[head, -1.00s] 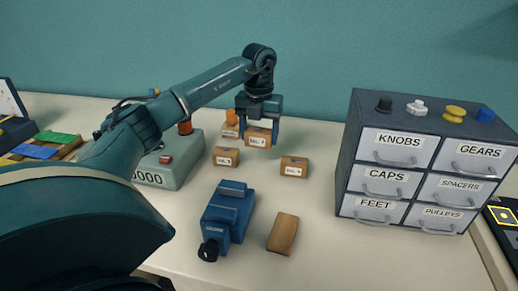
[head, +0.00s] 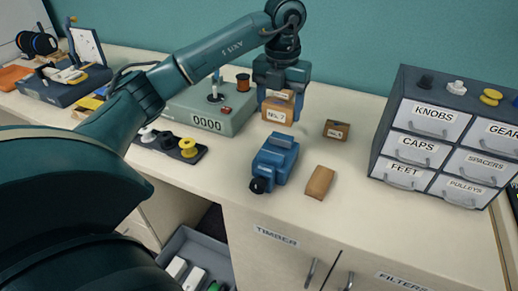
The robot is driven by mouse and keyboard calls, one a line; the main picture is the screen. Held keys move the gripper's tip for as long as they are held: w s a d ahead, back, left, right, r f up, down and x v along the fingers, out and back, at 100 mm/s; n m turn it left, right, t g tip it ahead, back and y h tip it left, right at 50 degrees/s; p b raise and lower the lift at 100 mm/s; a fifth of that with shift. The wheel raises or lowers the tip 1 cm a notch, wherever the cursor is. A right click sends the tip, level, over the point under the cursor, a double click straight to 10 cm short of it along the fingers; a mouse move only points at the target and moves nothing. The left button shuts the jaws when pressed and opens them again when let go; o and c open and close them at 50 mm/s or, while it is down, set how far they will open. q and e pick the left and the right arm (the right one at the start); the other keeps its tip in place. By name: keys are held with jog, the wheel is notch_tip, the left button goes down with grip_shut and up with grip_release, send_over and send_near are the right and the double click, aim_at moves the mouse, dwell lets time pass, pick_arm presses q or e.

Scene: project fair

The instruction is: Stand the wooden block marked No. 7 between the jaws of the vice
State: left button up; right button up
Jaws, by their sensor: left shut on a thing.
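The wooden block marked No. 7 (head: 277,113) is between the fingers of my left gripper (head: 281,104), which is shut on it. The block's label faces the camera. It is behind the blue vice, and its height over the bench is hard to judge. The blue vice (head: 275,160) stands on the bench with its black knob toward the front. No block shows between its jaws. My right gripper is out of view.
A plain wooden block (head: 319,182) lies right of the vice. A small labelled block (head: 337,130) stands behind it. A counter box (head: 215,108) is at left, a drawer cabinet (head: 440,140) at right. Another block (head: 283,95) shows partly behind the held one. The front bench edge is near the vice.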

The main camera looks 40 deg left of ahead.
aim_at(277, 141)
pick_arm(q)
jog(key=shift+s+d+f, duration=0.1)
jog(key=shift+s+f, duration=0.1)
jog(key=shift+f, duration=0.05)
notch_tip(277, 141, down, 10)
jog(key=shift+r+p, duration=0.25)
jog(key=shift+p, duration=0.4)
jog(key=shift+f, duration=0.2)
jog(key=o, duration=1)
jog(key=shift+r, duration=0.1)
notch_tip(277, 141, up, 12)
jog(key=shift+r+b, duration=0.15)
jog(key=shift+b, duration=0.65)
